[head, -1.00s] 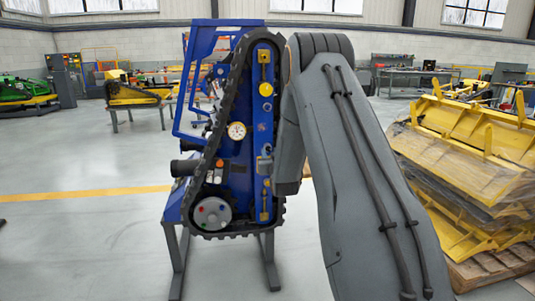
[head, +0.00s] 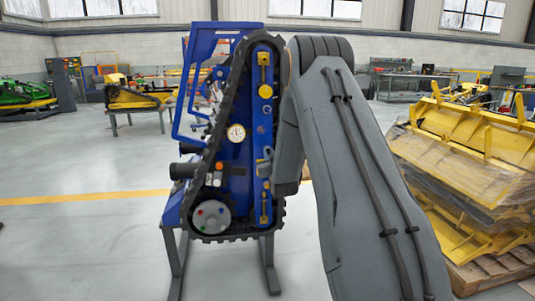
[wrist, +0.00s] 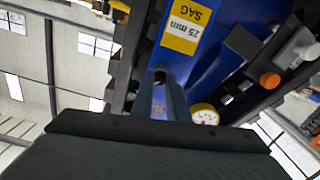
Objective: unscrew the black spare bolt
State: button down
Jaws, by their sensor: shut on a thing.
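The blue carrier (head: 237,182) stands upright on a dark stand, with a black track around its side. My gripper (wrist: 163,92) is at the carrier's blue side plate and shut on a small dark round thing, which looks like the black spare bolt (wrist: 160,72). The fingers hide most of it, so its thread and seat cannot be seen. In the head view my gripper (head: 265,163) shows as a small grey piece against the plate. My grey arm covers the area to its right, and the bolt cannot be made out there.
A dial gauge (head: 236,132) and a drive hub (head: 212,217) sit left of my gripper. The track (head: 228,95) runs close by. A yellow label (wrist: 187,22) is above the fingertips. Wrapped yellow parts (head: 465,185) are stacked at right.

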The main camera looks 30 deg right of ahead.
jog(key=n+b, duration=0.1)
jog(key=n, duration=0.6)
jog(key=shift+n+b, duration=0.3)
jog(key=shift+n, duration=0.1)
jog(key=n+b, duration=0.2)
jog(key=n, duration=0.7)
jog(key=shift+n, duration=0.4)
jog(key=n+b, duration=0.3)
jog(key=n, duration=0.6)
jog(key=shift+n, duration=0.3)
